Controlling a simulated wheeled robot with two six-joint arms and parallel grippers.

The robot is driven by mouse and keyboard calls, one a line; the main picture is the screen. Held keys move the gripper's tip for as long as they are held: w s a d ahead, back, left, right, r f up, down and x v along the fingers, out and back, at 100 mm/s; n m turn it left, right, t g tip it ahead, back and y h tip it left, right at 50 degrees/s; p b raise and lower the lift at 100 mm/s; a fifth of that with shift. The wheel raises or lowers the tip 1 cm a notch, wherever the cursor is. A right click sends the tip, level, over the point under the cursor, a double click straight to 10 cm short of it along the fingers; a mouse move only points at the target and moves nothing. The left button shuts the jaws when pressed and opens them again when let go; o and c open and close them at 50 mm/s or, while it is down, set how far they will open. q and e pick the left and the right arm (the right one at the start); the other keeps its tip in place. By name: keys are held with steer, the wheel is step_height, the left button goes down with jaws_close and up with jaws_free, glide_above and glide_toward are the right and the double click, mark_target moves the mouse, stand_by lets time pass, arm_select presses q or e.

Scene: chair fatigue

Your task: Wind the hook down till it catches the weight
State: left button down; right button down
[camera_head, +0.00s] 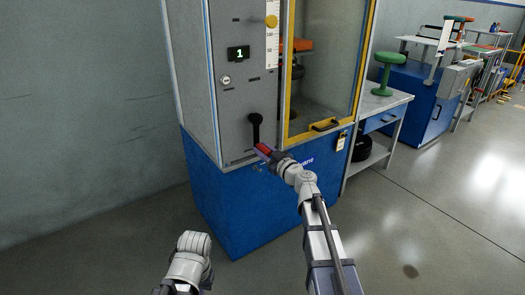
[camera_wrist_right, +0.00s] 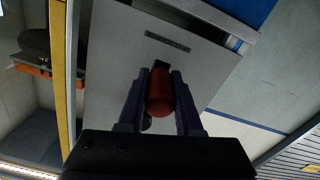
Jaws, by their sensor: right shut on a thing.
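A tall grey and blue test machine (camera_head: 228,100) stands ahead of me. A black crank (camera_head: 256,128) is on its grey front panel, with a red handle at its lower end. My right gripper (camera_head: 265,151) is shut on that handle. The right wrist view shows the red handle (camera_wrist_right: 160,98) between my two purple fingers. Behind the yellow-framed window is an orange piece (camera_head: 301,45) with a dark round thing, perhaps the weight, below it. I cannot make out the hook. Part of my left arm shows at the bottom, but its fingers do not.
The panel carries a display (camera_head: 238,53) reading 1, a yellow knob (camera_head: 271,21) and a white scale. A side table to the right holds a green stool (camera_head: 388,72). The floor in front is clear.

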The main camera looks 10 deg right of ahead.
steer(key=shift+w+d, duration=0.15)
steer(key=shift+d, duration=0.1)
steer(key=c, duration=0.9)
jaws_free()
steer(key=shift+r, duration=0.1)
steer(key=o, duration=0.3)
steer(key=shift+a, duration=0.1)
steer(key=shift+s, duration=0.2)
steer(key=v, duration=0.7)
steer(key=shift+s, duration=0.3)
